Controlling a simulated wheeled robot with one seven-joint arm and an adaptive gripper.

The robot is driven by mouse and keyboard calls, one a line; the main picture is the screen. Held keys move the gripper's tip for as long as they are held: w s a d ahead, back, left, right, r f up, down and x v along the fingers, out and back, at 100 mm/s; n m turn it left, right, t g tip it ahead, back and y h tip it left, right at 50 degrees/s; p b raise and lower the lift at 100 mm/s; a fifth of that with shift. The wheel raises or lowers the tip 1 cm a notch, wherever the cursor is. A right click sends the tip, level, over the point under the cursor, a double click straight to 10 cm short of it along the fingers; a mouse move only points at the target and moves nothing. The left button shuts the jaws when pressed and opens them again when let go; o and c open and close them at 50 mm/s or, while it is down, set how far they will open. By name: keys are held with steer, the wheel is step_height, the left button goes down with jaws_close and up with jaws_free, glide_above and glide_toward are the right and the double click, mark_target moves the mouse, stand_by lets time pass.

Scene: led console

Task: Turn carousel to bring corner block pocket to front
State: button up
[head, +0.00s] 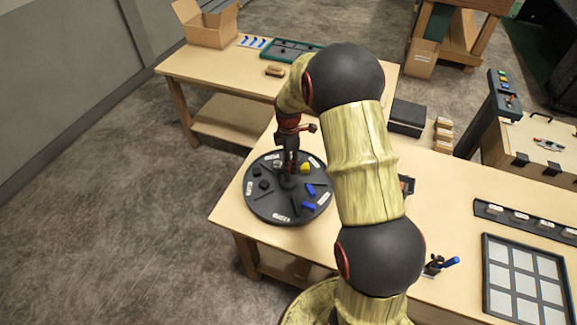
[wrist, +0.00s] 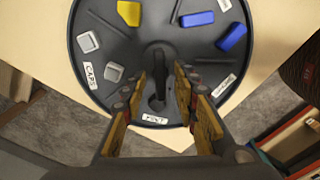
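The carousel (head: 262,207) is a round dark grey turntable with raised dividers and white labels, at the front left of the workbench. It carries a yellow piece (wrist: 129,12), blue pieces (wrist: 231,37), light grey pieces (wrist: 88,41) and black pieces (head: 264,185). One label reads CAPS (wrist: 91,76); the other labels are too small to read surely, so I cannot tell which pocket holds corner blocks. My gripper (wrist: 160,80) points down over the middle of the carousel, fingers apart on either side of a dark upright handle (wrist: 158,91). Contact with the handle is not clear.
The workbench (head: 440,210) also bears a gridded tray (head: 525,280), a rail of small pieces (head: 525,219) and a dark box (head: 407,117). A second table behind holds a cardboard box (head: 208,25) and a green tray (head: 290,50). My arm hides part of the bench.

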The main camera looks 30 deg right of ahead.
steer(key=shift+f, duration=0.5)
steer(key=shift+c, duration=0.2)
steer(key=c, duration=0.7)
jaws_close()
